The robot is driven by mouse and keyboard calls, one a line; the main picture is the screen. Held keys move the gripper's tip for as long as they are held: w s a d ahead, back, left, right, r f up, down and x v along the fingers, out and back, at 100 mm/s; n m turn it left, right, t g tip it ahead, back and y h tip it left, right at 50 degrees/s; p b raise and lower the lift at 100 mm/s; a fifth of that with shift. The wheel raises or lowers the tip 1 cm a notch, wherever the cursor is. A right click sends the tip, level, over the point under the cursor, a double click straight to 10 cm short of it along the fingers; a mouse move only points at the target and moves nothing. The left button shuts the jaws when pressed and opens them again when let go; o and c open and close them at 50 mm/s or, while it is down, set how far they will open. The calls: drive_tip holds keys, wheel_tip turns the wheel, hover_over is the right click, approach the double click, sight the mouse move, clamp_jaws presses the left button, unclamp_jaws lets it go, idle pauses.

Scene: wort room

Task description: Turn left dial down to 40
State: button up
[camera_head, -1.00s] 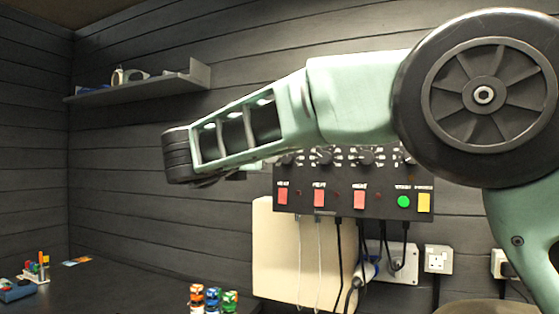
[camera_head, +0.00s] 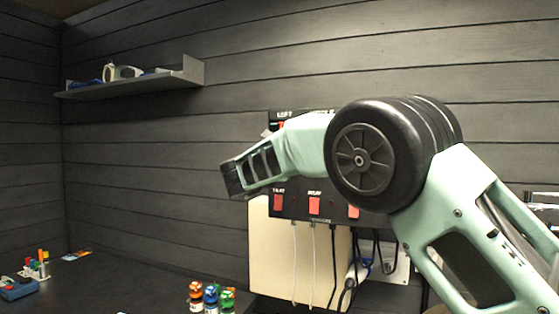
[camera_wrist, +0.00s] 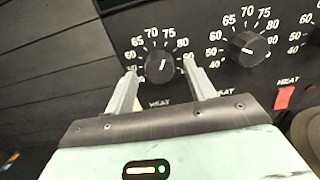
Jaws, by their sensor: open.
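The left dial (camera_wrist: 159,67) is a round black knob with a white mark, on the black control panel (camera_wrist: 218,76) in the wrist view. Numbers from about 60 to 80 show around its top; its lower left scale is hidden behind a finger. My gripper (camera_wrist: 160,66) is open, one finger on each side of the dial, with visible gaps at the knob's sides. Contact and depth are hard to judge. In the head view my arm covers the dials of the panel (camera_head: 296,207), and the fingers cannot be made out.
A second dial (camera_wrist: 248,48) sits close to the right finger. A red switch (camera_wrist: 284,97) lies lower right. In the head view, cables (camera_head: 334,260) hang below the panel, small bottles (camera_head: 211,297) stand on the counter, and a shelf (camera_head: 135,82) is at upper left.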

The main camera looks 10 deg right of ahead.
drive_tip(key=shift+w+d, duration=0.25)
drive_tip(key=shift+w, duration=0.05)
drive_tip(key=c, duration=1)
